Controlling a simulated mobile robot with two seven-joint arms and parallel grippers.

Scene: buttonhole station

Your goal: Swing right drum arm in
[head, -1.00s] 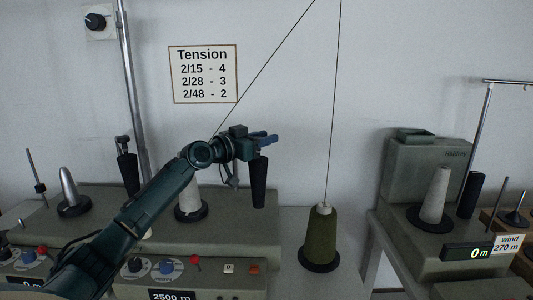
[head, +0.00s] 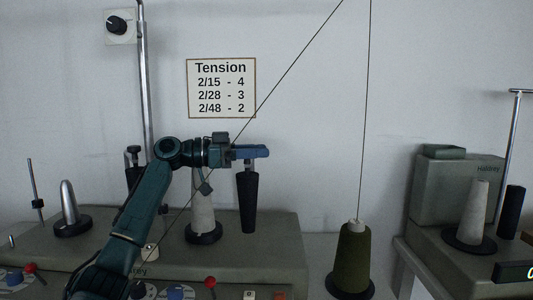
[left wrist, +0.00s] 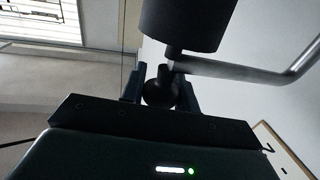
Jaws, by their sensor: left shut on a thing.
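The right drum arm's black drum (head: 248,202) hangs upright just right of the grey yarn cone (head: 203,208), with a narrow gap between them in the head view. My left gripper (head: 262,152) is at the top of the drum. In the left wrist view, my left gripper (left wrist: 162,80) is shut on a dark round knob (left wrist: 160,95) by the black drum (left wrist: 188,22). A bent metal rod (left wrist: 240,68) runs off to the right there. The knob is hidden by the fingers in the head view. My right gripper is not in view.
The winder body (head: 270,240) carries a bare metal cone (head: 68,205) and another dark drum, partly behind my arm. A green cone (head: 352,255) stands right of it. Another machine (head: 455,190) stands at right.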

